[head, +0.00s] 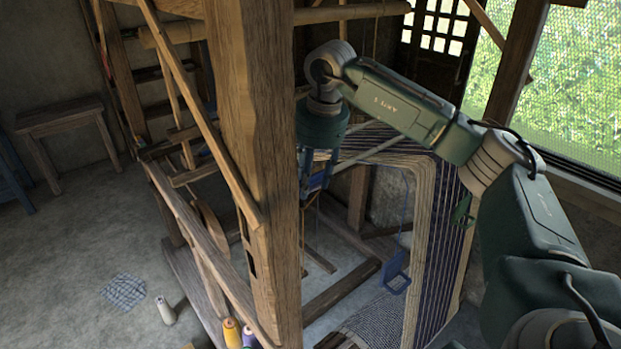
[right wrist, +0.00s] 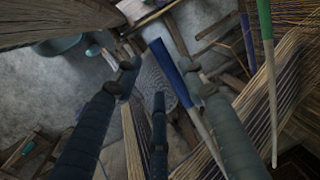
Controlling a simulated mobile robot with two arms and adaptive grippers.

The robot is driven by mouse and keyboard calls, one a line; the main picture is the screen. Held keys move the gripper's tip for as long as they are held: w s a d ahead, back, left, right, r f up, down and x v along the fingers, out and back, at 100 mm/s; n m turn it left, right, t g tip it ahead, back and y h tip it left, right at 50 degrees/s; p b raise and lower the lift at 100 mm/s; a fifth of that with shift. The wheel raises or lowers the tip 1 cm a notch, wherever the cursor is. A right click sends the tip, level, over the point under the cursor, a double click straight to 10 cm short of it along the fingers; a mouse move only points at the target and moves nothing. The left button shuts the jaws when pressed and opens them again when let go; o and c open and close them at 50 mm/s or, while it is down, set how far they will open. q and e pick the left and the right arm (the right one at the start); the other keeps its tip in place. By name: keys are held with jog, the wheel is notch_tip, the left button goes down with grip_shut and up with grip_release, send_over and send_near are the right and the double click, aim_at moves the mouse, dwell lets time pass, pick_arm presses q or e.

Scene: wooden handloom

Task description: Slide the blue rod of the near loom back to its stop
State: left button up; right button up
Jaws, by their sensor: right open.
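The blue rod (right wrist: 171,68) shows in the right wrist view. It has a blue end section and a pale shaft, and slants from upper middle down to the right. My right gripper (right wrist: 158,76) is open, with one finger on each side and a third below. The rod's blue section lies between the fingertips in the picture, nearer the right finger; I see no grip on it, and cannot tell its depth. In the head view my right gripper (head: 317,182) points down inside the loom, just right of the thick wooden post (head: 262,120). My left gripper is out of view.
A green-ended rod (right wrist: 265,22) stands right of the blue one. Striped warp threads (head: 440,250) spread right of my gripper, close to my arm. A blue hanging piece (head: 397,275) is below. Thread spools (head: 232,333) and a wooden stool (head: 60,115) stand left.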

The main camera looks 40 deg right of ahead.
notch_tip(320, 180, up, 12)
jog(key=s, duration=0.2)
jog(key=shift+s, duration=0.2)
jog(key=shift+d+f, duration=0.1)
jog(key=shift+f, duration=0.05)
dwell(0.4)
